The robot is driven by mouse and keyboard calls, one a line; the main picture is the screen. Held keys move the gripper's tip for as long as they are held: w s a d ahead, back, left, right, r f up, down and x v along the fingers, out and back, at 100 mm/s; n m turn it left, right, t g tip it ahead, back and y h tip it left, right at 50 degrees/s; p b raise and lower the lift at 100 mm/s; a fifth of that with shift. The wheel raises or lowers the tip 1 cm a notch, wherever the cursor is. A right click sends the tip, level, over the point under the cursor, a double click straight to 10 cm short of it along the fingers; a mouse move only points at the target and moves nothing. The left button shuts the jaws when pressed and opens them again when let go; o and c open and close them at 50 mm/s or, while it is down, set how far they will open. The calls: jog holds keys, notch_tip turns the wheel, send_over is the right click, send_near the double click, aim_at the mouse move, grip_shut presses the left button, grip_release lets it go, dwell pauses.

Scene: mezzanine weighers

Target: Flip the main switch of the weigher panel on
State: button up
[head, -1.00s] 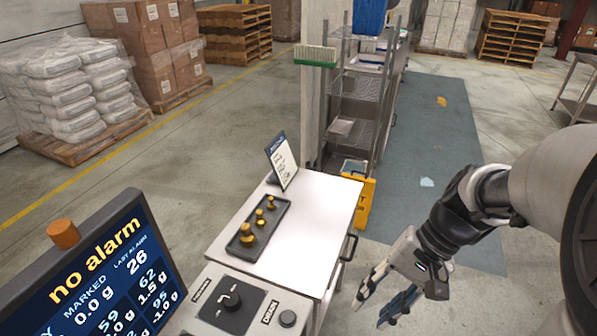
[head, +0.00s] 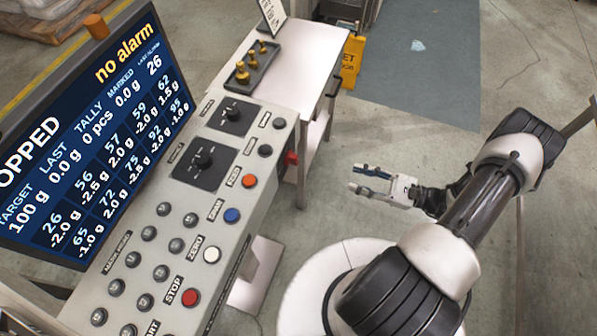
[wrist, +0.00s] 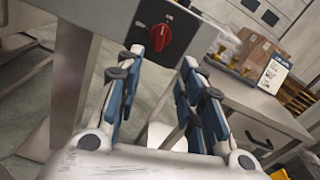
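The weigher panel (head: 120,238) is a grey sloped console with knobs and push buttons. Its main switch looks to be the red rotary knob on a black square plate on the panel's side. The switch shows face-on in the wrist view (wrist: 160,38), and edge-on at the panel's right side in the head view (head: 291,158). The knob's exact setting is too small to read. My gripper (head: 356,177) is open and empty, in free air to the right of the switch. In the wrist view its fingertips (wrist: 161,58) are spread, with the switch beyond them.
A tilted screen (head: 75,140) shows "no alarm" and "OPPED". A white table (head: 290,75) holds a tray of brass weights (head: 245,72). A yellow floor sign (head: 351,62) stands behind it. The floor between gripper and panel is clear.

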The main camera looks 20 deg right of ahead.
send_near(298, 161)
jog(key=x, duration=0.8)
jog(key=shift+w+a+r+b, duration=0.15)
jog(key=shift+a+b, duration=0.05)
jog(key=shift+b, duration=0.15)
jog(key=shift+c, duration=0.6)
grip_shut()
